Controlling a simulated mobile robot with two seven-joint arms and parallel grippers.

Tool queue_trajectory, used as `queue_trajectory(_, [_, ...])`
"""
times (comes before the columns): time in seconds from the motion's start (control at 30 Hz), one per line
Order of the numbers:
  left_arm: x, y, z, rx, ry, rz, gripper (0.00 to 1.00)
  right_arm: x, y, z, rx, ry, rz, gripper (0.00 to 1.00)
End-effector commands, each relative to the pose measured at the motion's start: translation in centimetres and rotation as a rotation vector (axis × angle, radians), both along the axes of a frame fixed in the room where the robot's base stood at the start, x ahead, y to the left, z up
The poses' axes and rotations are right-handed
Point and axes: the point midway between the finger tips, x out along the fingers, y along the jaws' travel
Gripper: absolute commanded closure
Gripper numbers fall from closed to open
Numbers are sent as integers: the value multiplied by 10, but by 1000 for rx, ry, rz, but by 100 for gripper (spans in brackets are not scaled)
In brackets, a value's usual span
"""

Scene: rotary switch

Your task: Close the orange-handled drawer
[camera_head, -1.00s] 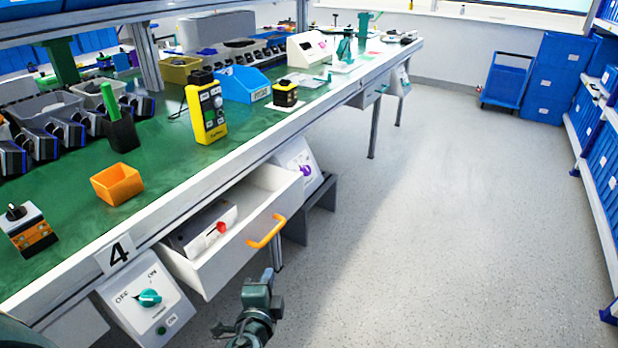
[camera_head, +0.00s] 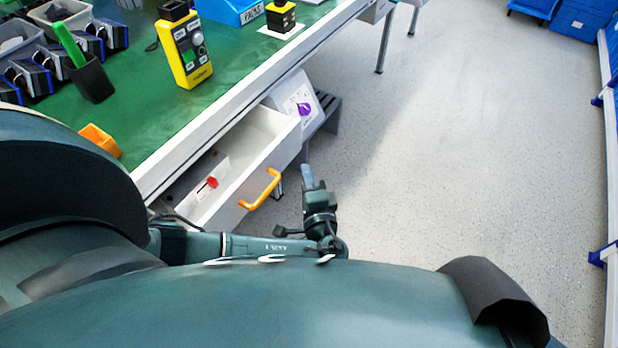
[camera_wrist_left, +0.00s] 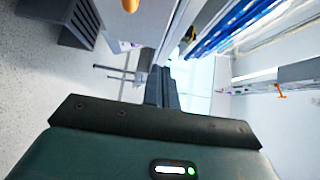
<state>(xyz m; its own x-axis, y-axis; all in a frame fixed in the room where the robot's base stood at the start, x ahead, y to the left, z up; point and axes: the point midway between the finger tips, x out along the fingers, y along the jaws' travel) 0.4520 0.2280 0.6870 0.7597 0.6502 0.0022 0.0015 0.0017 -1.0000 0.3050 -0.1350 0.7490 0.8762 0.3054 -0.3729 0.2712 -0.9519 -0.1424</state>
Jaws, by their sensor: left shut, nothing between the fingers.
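The white drawer (camera_head: 227,203) stands open under the green-topped workbench. Its orange handle (camera_head: 262,190) is on its front face, and part of it also shows at the top edge of the left wrist view (camera_wrist_left: 131,5). My left gripper (camera_head: 307,172) is shut and empty, to the right of the handle and apart from it, out over the floor side of the drawer front. Its closed fingers (camera_wrist_left: 162,82) also show in the left wrist view. My own body hides the near part of the drawer's surroundings. My right gripper is out of view.
A white-grey box with a red knob (camera_head: 208,186) lies in the drawer. A switch box with a purple knob (camera_head: 303,109) hangs under the bench beyond it. The bench edge (camera_head: 232,107) runs above the drawer. The floor (camera_head: 470,150) to the right is clear.

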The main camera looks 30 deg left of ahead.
Motion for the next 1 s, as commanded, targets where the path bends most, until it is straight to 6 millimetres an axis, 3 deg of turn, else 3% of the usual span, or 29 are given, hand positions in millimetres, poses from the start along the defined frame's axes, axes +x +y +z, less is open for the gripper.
queue_trajectory(0.27, [44,41,1,3,-1,2,100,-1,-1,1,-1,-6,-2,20])
queue_trajectory(0.5, [44,70,1,0,1,-1,100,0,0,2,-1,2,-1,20])
queue_trajectory(1.0, [44,79,-1,-1,2,1,100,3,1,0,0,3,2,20])
